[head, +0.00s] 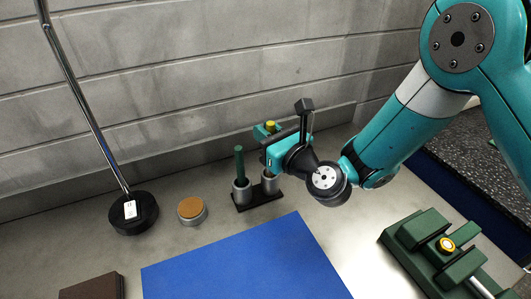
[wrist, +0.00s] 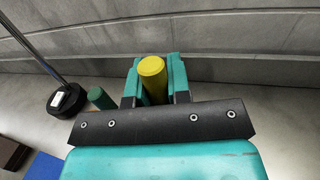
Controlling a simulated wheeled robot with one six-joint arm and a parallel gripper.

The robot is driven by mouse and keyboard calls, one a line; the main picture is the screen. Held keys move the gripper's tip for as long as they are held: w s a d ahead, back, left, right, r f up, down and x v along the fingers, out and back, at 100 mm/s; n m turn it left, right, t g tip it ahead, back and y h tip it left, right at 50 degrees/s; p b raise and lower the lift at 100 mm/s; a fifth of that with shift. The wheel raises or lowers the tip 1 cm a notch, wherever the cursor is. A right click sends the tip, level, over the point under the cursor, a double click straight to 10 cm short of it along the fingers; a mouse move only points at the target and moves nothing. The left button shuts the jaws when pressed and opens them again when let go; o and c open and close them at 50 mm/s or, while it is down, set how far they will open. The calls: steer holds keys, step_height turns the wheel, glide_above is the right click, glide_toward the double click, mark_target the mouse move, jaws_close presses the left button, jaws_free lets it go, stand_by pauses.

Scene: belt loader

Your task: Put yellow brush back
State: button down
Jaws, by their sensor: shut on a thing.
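My gripper (head: 269,141) is shut on the yellow brush, whose round yellow top (head: 270,126) shows between the teal fingers. In the wrist view the yellow brush (wrist: 152,68) stands between the two fingertips (wrist: 155,85). A dark holder (head: 258,201) with two grey cups stands on the table below my gripper. The left cup (head: 241,193) holds an upright green brush (head: 239,164), also seen in the wrist view (wrist: 101,98). The right cup (head: 270,183) is directly under my gripper. The brush's lower end is mostly hidden, so I cannot tell how deep it sits there.
A round tan-topped tin (head: 191,210) and a black lamp base (head: 134,213) with a tilted pole stand left of the holder. A blue mat (head: 240,265) lies in front. A green fixture (head: 430,245) stands at right. The grey wall rises close behind the holder.

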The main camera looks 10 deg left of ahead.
steer(key=shift+f+b, duration=0.8)
steer(key=shift+f, duration=1)
steer(key=shift+f, duration=0.15)
steer(key=c, duration=1.1)
jaws_free()
